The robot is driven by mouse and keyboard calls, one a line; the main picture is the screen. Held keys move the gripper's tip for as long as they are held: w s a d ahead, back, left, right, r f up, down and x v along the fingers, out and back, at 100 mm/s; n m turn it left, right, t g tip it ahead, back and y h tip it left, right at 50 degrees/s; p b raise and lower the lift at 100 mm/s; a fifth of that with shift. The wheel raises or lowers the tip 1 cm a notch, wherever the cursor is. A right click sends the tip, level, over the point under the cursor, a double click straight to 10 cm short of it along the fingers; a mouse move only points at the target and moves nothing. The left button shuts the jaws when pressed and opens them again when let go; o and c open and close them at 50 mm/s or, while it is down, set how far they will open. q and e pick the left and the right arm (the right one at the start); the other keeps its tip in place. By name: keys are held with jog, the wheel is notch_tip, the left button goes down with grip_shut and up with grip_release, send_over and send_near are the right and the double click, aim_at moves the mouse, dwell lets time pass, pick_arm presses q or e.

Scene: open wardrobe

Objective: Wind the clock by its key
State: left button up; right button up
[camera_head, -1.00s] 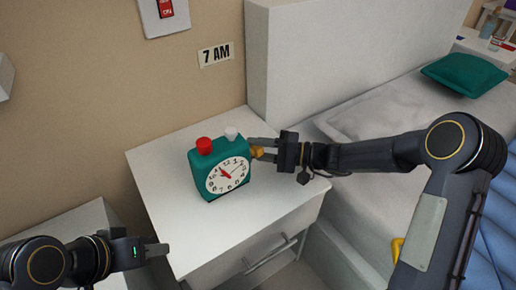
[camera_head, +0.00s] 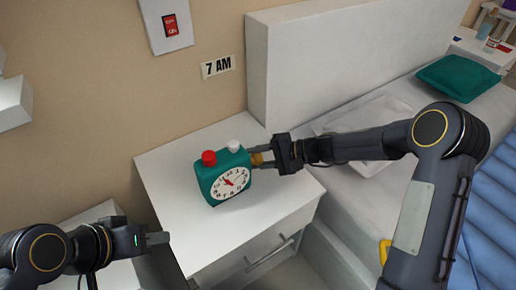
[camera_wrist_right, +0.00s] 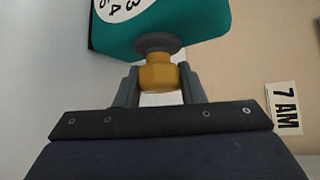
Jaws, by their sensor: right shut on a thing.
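A teal clock (camera_head: 224,176) stands upright on the white nightstand (camera_head: 175,225), its white dial facing the front. A red button and a white button sit on its top. Its yellow key (camera_head: 257,159) sticks out of the right side. My right gripper (camera_head: 264,156) is shut on the key beside the clock. In the right wrist view, the key (camera_wrist_right: 158,73) lies between the fingers of my right gripper (camera_wrist_right: 159,88), under a dark collar on the clock (camera_wrist_right: 175,28). My left gripper (camera_head: 158,238) is low at the left, away from the clock; its finger gap is unclear.
A "7 AM" label (camera_head: 217,67) and a red switch (camera_head: 170,24) are on the wall behind. The bed with a white headboard (camera_head: 340,55) and a green pillow (camera_head: 458,77) is at the right. The nightstand top in front of the clock is clear.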

jog(key=shift+r+m+g+h+p, duration=0.1)
jog(key=shift+m+g+h+p, duration=0.25)
jog(key=shift+p, duration=0.55)
jog(key=o, duration=1)
